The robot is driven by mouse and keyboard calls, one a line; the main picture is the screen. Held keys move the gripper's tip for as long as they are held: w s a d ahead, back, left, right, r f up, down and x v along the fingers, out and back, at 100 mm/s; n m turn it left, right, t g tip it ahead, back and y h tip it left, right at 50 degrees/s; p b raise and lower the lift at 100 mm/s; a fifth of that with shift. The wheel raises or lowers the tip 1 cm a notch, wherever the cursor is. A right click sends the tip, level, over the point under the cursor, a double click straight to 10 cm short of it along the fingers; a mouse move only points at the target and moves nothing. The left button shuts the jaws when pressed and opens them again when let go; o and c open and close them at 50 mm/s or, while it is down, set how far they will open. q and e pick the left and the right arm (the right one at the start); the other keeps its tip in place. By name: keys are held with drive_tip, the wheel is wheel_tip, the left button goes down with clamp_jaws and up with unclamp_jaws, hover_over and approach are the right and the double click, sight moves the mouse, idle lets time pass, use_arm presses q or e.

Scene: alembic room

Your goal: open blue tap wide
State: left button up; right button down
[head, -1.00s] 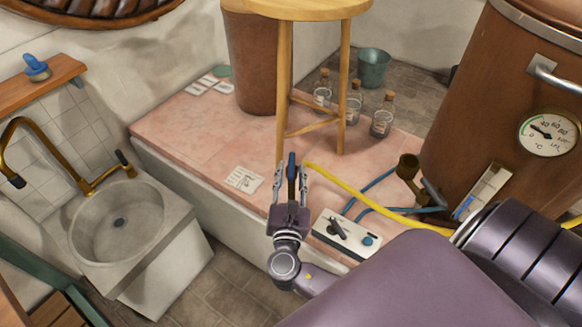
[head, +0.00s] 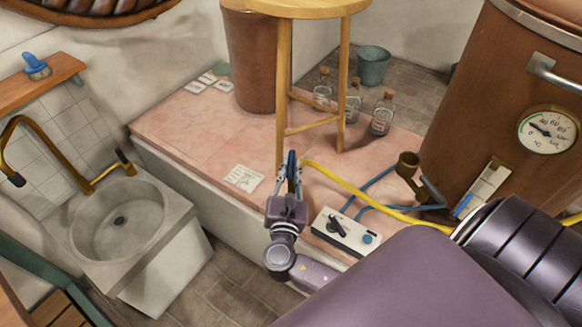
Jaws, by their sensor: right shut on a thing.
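My left gripper is not in view.
The yellow hose (head: 365,200) runs right towards a copper vessel with a dial (head: 548,130). A white switch box (head: 345,232) sits close to my right wrist. A wooden stool (head: 283,90) stands just behind the tap. A stone sink (head: 165,225) is at left.

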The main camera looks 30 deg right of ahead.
drive_tip(key=g+h, duration=0.1)
drive_tip(key=m+h, duration=0.1)
drive_tip(key=m+g, duration=0.1)
drive_tip(key=shift+w+a+g+h+b, duration=0.25)
drive_tip(key=shift+a+g+h+b, duration=0.05)
drive_tip(key=shift+h+b, duration=0.1)
drive_tip(key=shift+w+m+g+h+b, duration=0.15)
drive_tip(key=shift+m+g+h+b, duration=0.3)
drive_tip(key=shift+m+g+h, duration=0.65)
drive_tip(key=shift+r, duration=0.1)
drive_tip(key=c, duration=1.9)
unclamp_jaws()
drive_tip(key=v, duration=0.7)
drive_tip(key=shift+a, duration=0.35)
